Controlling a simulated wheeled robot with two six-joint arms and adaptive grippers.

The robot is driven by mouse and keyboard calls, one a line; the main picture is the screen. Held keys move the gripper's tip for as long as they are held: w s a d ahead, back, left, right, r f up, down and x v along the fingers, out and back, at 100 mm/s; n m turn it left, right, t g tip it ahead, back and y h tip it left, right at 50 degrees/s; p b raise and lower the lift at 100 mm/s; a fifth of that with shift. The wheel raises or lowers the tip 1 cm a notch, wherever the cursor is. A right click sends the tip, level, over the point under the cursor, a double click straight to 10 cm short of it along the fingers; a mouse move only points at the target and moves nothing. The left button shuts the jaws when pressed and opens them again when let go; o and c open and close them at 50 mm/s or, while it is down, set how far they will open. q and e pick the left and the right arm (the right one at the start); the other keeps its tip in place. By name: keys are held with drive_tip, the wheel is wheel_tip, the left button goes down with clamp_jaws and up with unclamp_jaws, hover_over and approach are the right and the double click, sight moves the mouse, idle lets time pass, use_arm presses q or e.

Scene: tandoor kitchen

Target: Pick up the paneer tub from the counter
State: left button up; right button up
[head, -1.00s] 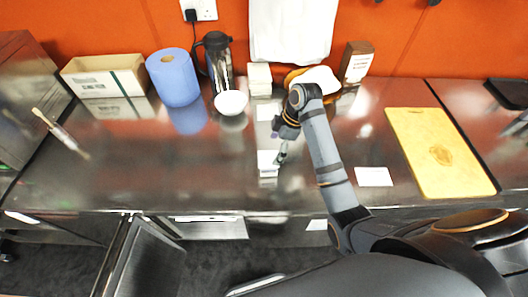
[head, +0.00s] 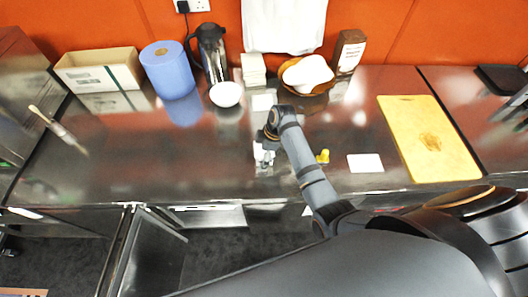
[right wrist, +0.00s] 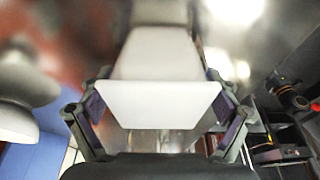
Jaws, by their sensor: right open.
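The paneer tub, a white block-like container, stands on the steel counter near its front edge. In the head view only pale parts of the tub (head: 259,153) show around my right gripper (head: 264,158), which covers most of it. In the right wrist view the white tub (right wrist: 160,104) fills the space between the two fingers. My right gripper (right wrist: 160,125) is open, one finger on each side of the tub. I cannot tell whether the pads touch it. My left gripper is not in view.
A white bowl (head: 226,94), blue roll (head: 169,71), dark flask (head: 211,55), white stack (head: 253,70) and basket of white lumps (head: 307,73) stand at the back. A small yellow thing (head: 323,157) is right of my arm. A yellow board (head: 428,138) lies at right.

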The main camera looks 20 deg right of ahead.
drive_tip(key=shift+w+f, duration=0.1)
drive_tip(key=c, duration=1.4)
drive_tip(key=shift+r, duration=0.2)
drive_tip(key=shift+c, duration=0.2)
drive_tip(key=shift+r+b, duration=0.3)
drive_tip(key=shift+b, duration=0.05)
drive_tip(key=s+d+r, duration=0.1)
drive_tip(key=r, duration=0.1)
drive_tip(key=s+d+r+b, duration=0.1)
drive_tip(key=r, duration=0.2)
drive_tip(key=s+d+r+b, duration=0.1)
drive_tip(key=d+r, duration=0.1)
drive_tip(key=shift+r, duration=0.4)
drive_tip(key=s+d+r+b, duration=0.1)
drive_tip(key=s+d+r, duration=0.3)
drive_tip(key=s+d, duration=0.2)
drive_tip(key=shift+d+r+b, duration=0.15)
drive_tip(key=shift+d+b, duration=0.2)
drive_tip(key=shift+d, duration=0.05)
